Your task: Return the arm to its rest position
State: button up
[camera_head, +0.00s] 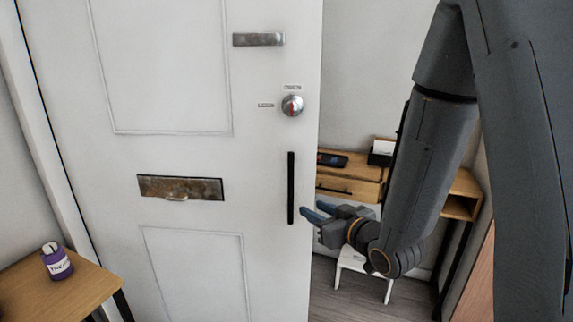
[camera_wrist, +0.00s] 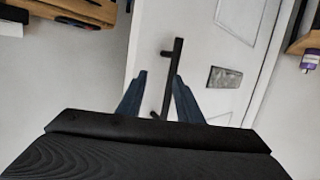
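My gripper (camera_head: 310,209) is in the middle of the head view, its blue fingers pointing left toward a white door (camera_head: 190,220). In the wrist view the two fingers (camera_wrist: 160,76) are spread apart with nothing held. A black vertical bar handle (camera_head: 291,188) is on the door near its right edge. In the wrist view the handle (camera_wrist: 173,80) shows between and beyond the fingers; I see no contact, though the exact gap is hard to tell. My arm is bent and comes down from the upper right.
The door carries a round knob (camera_head: 292,106) and a metal letter plate (camera_head: 181,187). Right of its edge are a wooden desk (camera_head: 350,185) and a white stool (camera_head: 351,260). A side table (camera_head: 60,290) with a purple jar (camera_head: 57,262) stands at lower left.

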jog(key=s+d+f+m+g+h, duration=0.3)
jog(key=s+d+f+g+h, duration=0.35)
jog(key=d, duration=0.25)
jog(key=s+m+g, duration=0.2)
jog(key=s+g, duration=0.5)
jog(key=s, duration=0.9)
jog(key=shift+s+d+r+m, duration=0.25)
jog(key=shift+d+r+m, duration=0.05)
jog(key=shift+r, duration=0.1)
